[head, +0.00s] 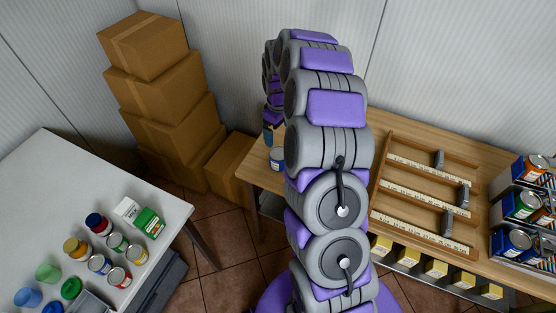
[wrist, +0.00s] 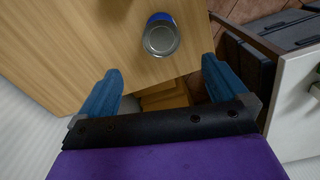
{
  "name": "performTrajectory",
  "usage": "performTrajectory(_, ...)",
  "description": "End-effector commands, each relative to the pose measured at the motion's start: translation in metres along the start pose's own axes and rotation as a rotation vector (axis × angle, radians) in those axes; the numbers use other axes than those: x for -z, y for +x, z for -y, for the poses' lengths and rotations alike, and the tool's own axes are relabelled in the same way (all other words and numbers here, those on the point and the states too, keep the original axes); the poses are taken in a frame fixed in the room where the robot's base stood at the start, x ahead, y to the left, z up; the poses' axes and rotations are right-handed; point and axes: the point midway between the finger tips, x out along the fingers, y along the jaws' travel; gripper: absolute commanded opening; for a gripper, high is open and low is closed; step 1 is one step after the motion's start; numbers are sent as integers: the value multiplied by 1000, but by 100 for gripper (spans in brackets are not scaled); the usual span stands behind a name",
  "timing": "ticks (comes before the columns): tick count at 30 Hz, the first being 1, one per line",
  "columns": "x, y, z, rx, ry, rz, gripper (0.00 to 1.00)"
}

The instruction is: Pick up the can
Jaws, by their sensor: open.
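A can (wrist: 160,36) with a grey metal top and a blue side stands on the wooden table (wrist: 70,50) in the wrist view. My gripper (wrist: 160,72) is open, with a blue finger at each side of the lower view. The can is beyond the fingertips, roughly midway between them, and nothing is held. In the head view, a can with a blue and white label (head: 277,160) shows at the left end of the wooden table, partly hidden by my arm. My gripper (head: 273,133) is just above it there, mostly hidden.
A wooden rack (head: 425,195) and a shelf of cans (head: 520,208) stand on the table to the right. A white table (head: 165,208) with several cans, cups and boxes is at the left. Cardboard boxes (head: 160,110) are stacked by the wall.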

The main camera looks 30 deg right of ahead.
Motion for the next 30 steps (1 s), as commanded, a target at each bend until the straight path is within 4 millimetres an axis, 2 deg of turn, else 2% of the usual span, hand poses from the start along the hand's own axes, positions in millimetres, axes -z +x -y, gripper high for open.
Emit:
performTrajectory(1, -1, 12, 0, 3, 1, 3, 100)
performTrajectory(12, -2, 84, 1, 4, 1, 5, 100)
performTrajectory(20, -1, 102, 2, 1, 1, 0, 100)
performTrajectory(30, -2, 146, 5, 3, 1, 4, 100)
